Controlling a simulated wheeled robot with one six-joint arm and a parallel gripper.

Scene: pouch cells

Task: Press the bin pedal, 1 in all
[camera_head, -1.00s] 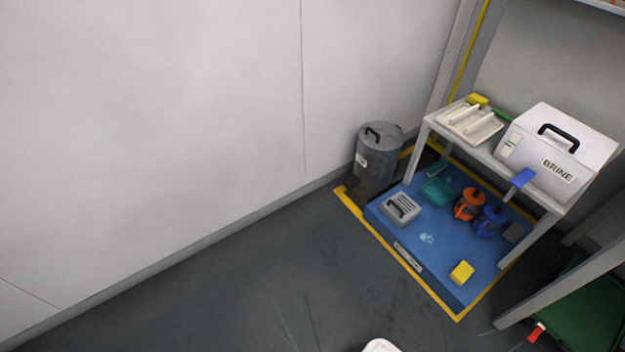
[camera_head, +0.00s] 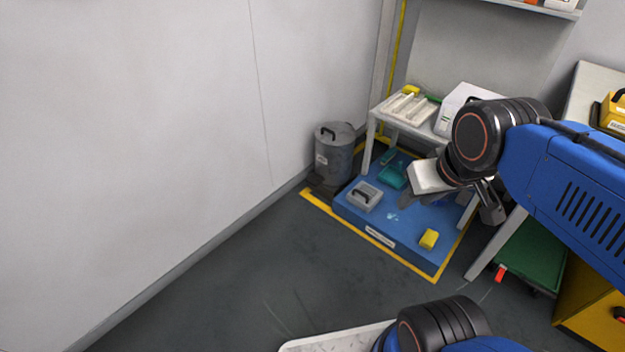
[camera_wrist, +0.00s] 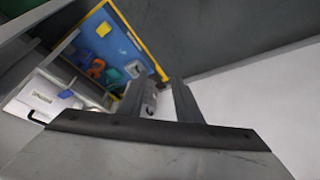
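The bin (camera_head: 334,158) is a grey cylinder with a dark handle on its closed lid, standing against the wall at the corner. A dark, low part at the foot of the bin (camera_head: 319,186) looks like the pedal, but it is hard to make out. My gripper (camera_head: 449,204) is in the air to the right of the bin, in front of the bench, apart from both. In the wrist view its two fingers (camera_wrist: 158,102) are spread with nothing held. A grey shape that seems to be the bin (camera_wrist: 150,100) shows between them; the pedal cannot be made out there.
A blue mat (camera_head: 365,221) with a grey caddy (camera_head: 364,196) and a yellow block (camera_head: 429,239) lies right of the bin. A white bench (camera_head: 372,120) stands over it. A green crate (camera_head: 532,258) is farther right. The floor (camera_head: 215,275) in front is clear.

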